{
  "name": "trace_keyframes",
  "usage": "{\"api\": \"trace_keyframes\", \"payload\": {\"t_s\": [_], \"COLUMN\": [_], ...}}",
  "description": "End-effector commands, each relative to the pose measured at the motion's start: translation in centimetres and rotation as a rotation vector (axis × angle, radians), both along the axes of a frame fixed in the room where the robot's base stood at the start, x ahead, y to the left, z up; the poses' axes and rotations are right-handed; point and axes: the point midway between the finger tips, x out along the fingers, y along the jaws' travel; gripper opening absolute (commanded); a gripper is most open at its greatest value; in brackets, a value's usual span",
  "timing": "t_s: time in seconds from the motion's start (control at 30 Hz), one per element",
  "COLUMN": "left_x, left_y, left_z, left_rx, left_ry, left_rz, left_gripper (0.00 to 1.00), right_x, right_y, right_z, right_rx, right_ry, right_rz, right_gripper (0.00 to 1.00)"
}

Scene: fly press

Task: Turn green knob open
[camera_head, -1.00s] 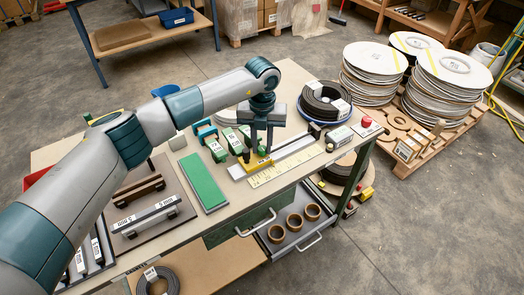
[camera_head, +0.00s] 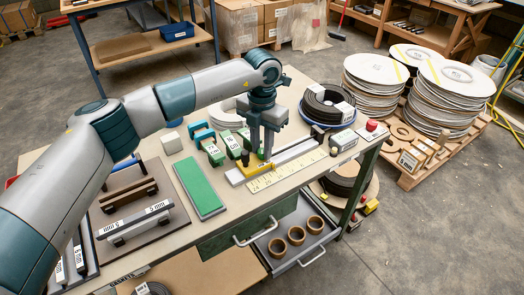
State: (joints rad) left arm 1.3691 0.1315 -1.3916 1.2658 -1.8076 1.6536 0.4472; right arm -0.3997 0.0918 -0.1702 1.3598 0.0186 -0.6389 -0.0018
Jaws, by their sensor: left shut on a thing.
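My left gripper (camera_head: 261,154) points down over a yellow block (camera_head: 257,168) on a silver rail. Its fingers are close together around a small green knob on top of the block. The knob is mostly hidden by the fingers, so its turn angle cannot be told. A black knob (camera_head: 245,158) stands just left of the fingers. My right gripper is not in view.
Green clamps (camera_head: 213,152) stand left of the gripper. A green mat (camera_head: 201,187) lies in front of them. A yellow ruler (camera_head: 287,174) lies along the rail. A cable coil (camera_head: 326,104) sits behind right. An open drawer (camera_head: 300,257) juts out in front.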

Motion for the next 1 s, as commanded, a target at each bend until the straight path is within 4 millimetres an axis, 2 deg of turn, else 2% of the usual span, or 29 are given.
{"api": "trace_keyframes", "payload": {"t_s": [0.47, 0.5, 0.57, 1.0], "left_x": [0.05, 0.06, 0.05, 0.20], "left_y": [0.01, 0.01, 0.01, 0.20], "left_z": [0.11, 0.11, 0.11, 0.09], "left_rx": [0.000, 0.000, 0.000, 0.002], "left_ry": [-0.002, -0.002, -0.002, -0.004], "left_rz": [-0.022, -0.021, -0.021, -0.017], "left_gripper": [0.00, 0.28, 0.42, 0.42], "right_x": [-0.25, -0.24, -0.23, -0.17], "right_y": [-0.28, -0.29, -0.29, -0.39], "right_z": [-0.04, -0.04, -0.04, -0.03], "right_rx": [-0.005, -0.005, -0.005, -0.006], "right_ry": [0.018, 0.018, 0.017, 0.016], "right_rz": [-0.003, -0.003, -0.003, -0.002], "right_gripper": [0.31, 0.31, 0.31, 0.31]}}
